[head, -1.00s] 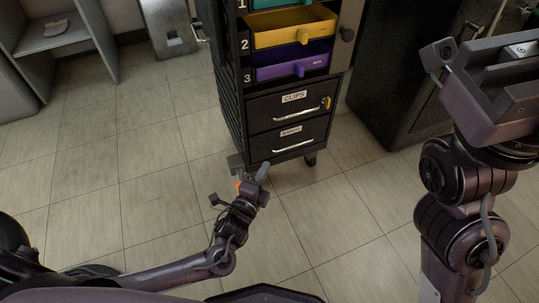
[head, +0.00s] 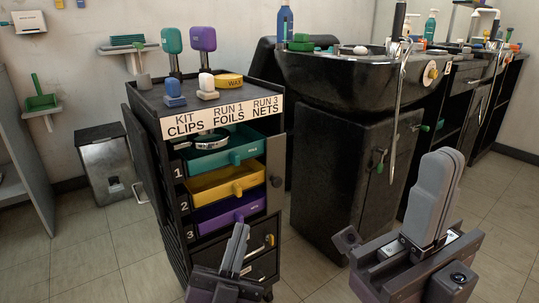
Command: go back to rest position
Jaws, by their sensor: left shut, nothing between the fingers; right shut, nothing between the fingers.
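My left gripper (head: 237,248) is low in the head view, in front of the lower drawers of the black cart (head: 148,128). It points up, and its fingers are together with nothing between them. My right gripper (head: 434,195) is at the lower right, in front of the dark basin cabinet (head: 335,165). Its grey fingers also point up, pressed together and empty. Both grippers are in the air, and I see no object held in either one.
The cart has teal (head: 225,158), yellow (head: 225,184) and purple (head: 225,214) drawers, which look pulled out. A black basin (head: 350,75) stands behind to the right. Floor (head: 70,240) is free at left.

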